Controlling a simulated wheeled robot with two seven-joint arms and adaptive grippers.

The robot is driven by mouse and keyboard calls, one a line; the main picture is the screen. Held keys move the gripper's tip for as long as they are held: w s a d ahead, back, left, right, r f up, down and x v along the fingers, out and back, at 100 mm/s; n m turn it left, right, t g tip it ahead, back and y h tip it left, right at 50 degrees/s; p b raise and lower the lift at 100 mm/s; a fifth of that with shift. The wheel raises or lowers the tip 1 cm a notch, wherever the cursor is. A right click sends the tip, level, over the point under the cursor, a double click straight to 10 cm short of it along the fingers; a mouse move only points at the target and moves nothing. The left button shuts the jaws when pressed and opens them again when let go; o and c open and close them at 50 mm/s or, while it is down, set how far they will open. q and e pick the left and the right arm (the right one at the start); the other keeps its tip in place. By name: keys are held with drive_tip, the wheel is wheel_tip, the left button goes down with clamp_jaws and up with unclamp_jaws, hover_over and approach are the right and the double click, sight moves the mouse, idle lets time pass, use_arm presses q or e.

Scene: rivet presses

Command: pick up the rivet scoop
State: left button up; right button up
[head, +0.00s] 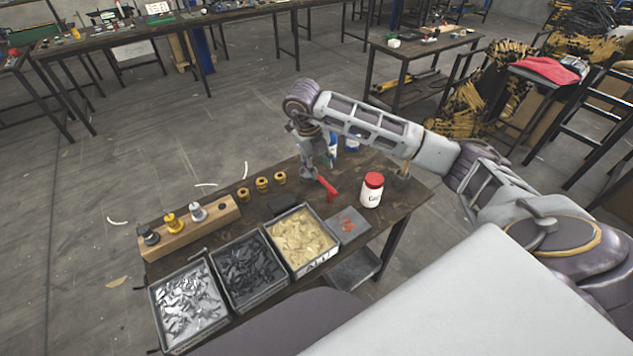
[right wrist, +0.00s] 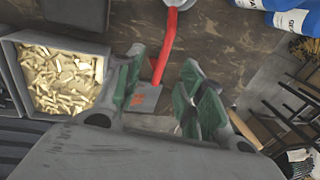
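The rivet scoop shows as a red handle (head: 327,187) near the back of the workbench, just below my right gripper (head: 318,165). In the right wrist view the red handle (right wrist: 164,52) runs upward from between the fingers, and its far end meets a grey part cut off by the top edge. My right gripper (right wrist: 163,90) is open, with its green-padded fingers on either side of the handle's near end. I cannot tell whether they touch it. My left gripper is not in view.
Bins of silver (head: 188,305), black (head: 248,270) and gold pieces (head: 300,240) line the bench front. A red-lidded white jar (head: 371,192) stands right of the scoop. A grey plate with orange bits (head: 348,225) lies in front. Blue-and-white bottles (right wrist: 290,15) stand nearby.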

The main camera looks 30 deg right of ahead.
hover_over(324, 181)
drive_tip(key=a, duration=0.2)
drive_tip(key=f, duration=0.4)
drive_tip(key=shift+s+d+f, duration=0.15)
drive_tip(key=shift+s+f, duration=0.05)
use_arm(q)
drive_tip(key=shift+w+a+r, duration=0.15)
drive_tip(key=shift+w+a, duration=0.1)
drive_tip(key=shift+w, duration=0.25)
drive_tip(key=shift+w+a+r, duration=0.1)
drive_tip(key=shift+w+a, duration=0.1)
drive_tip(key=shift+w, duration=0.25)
use_arm(e)
drive_tip(key=shift+f, duration=0.4)
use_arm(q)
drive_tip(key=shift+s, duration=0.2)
use_arm(e)
drive_tip(key=shift+d+f, duration=0.1)
